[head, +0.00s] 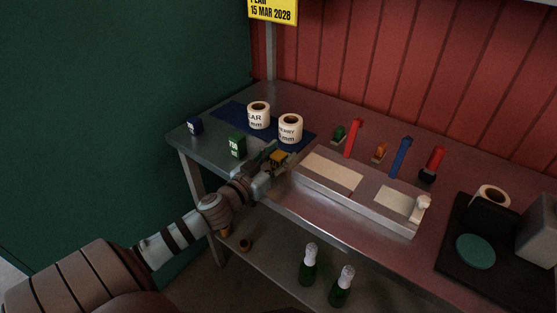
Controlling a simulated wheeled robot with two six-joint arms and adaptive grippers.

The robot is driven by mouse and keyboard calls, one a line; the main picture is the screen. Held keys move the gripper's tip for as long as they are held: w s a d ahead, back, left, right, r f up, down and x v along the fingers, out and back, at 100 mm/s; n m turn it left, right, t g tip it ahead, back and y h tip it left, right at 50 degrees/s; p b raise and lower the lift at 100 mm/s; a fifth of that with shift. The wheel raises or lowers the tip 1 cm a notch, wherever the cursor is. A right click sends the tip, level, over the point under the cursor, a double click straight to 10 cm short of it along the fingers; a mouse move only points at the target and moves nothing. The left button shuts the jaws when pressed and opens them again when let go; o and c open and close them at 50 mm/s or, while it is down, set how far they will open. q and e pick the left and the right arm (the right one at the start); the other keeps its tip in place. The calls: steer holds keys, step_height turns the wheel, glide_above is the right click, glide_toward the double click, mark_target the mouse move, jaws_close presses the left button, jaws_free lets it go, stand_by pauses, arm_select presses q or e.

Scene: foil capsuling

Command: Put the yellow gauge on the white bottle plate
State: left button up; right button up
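My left gripper (277,159) is over the front left part of the bench, beside the left end of the grey fixture. A small yellow block, which looks like the yellow gauge (278,156), sits between its fingers, and they appear closed on it. The grey fixture (375,204) carries two pale plates, a longer one (332,169) on the left and a shorter one (394,200) on the right. I cannot tell which is the white bottle plate. The gauge is left of both plates and apart from them. My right gripper is out of view.
Two label rolls (290,129) stand on a blue mat (232,112), with a green box (237,145) and a blue box (195,125) nearby. Red, blue, green and orange items stand behind the fixture. A black tray (455,245) is at right. Green bottles (309,267) stand below.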

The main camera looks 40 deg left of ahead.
mark_target(279, 154)
arm_select(q)
jaws_close()
steer(key=shift+r+p, duration=0.3)
steer(key=shift+r, duration=0.2)
step_height(279, 154, up, 19)
steer(key=p, duration=0.6)
steer(key=s+d+f+m+g+h, duration=0.1)
steer(key=s+d+f+m+h, duration=0.2)
steer(key=s+d, duration=0.3)
steer(key=s+d+f+m+g+h, duration=0.1)
steer(key=s+d+f+m+h, duration=0.2)
steer(key=d, duration=1)
steer(key=s+f+h, duration=0.2)
steer(key=s+h, duration=0.1)
steer(key=s, duration=0.1)
steer(key=shift+s+f, duration=0.3)
steer(key=shift+f, duration=0.05)
